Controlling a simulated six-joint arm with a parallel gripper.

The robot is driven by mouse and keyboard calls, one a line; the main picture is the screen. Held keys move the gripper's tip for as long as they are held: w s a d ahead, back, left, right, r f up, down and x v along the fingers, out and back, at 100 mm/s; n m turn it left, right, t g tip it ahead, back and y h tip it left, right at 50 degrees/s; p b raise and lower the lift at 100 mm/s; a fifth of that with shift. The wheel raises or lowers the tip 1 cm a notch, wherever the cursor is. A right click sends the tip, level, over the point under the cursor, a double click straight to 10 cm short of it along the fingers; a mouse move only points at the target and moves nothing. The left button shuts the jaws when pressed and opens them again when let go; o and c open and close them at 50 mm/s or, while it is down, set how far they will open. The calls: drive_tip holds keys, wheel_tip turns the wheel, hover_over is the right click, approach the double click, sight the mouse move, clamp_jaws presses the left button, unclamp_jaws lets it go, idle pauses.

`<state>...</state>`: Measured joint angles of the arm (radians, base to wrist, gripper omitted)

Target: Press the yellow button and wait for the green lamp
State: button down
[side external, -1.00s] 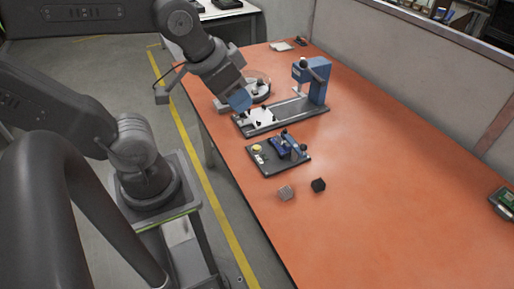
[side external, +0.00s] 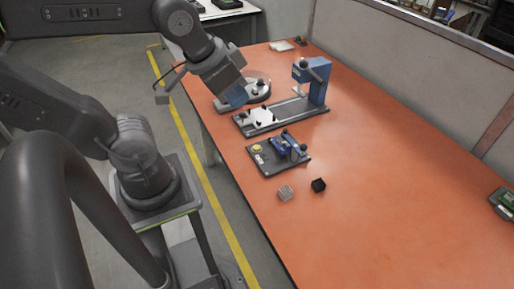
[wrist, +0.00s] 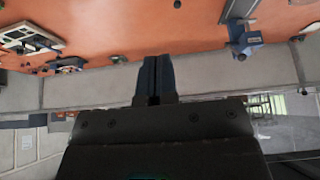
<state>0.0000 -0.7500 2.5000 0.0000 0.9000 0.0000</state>
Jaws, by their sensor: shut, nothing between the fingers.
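The yellow button (side external: 257,148) sits on the left corner of a dark base plate (side external: 267,169) on the orange table. A blue clamp-like fixture (side external: 289,147) stands on the same plate. I cannot make out a lit green lamp in either view. My gripper (side external: 236,98) is above the table, beyond the plate and apart from the button, beside the round fixture. In the wrist view its blue fingers (wrist: 153,76) are together with nothing between them. The button cannot be made out in the wrist view.
A blue press (side external: 312,82) stands on a long dark base behind the button plate. A round fixture (side external: 259,90) is beside it. The table's right side is mostly clear, with a wall behind.

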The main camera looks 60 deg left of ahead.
idle(0.8)
drive_tip(key=n+t+h, duration=0.3)
drive_tip(key=n, duration=0.2)
hover_over(255, 146)
wheel_tip(255, 146, down, 21)
drive_tip(key=shift+w+r, duration=0.1)
drive_tip(key=shift+r, duration=0.05)
drive_tip(key=shift+f, duration=4.4)
drive_tip(key=shift+f, duration=0.2)
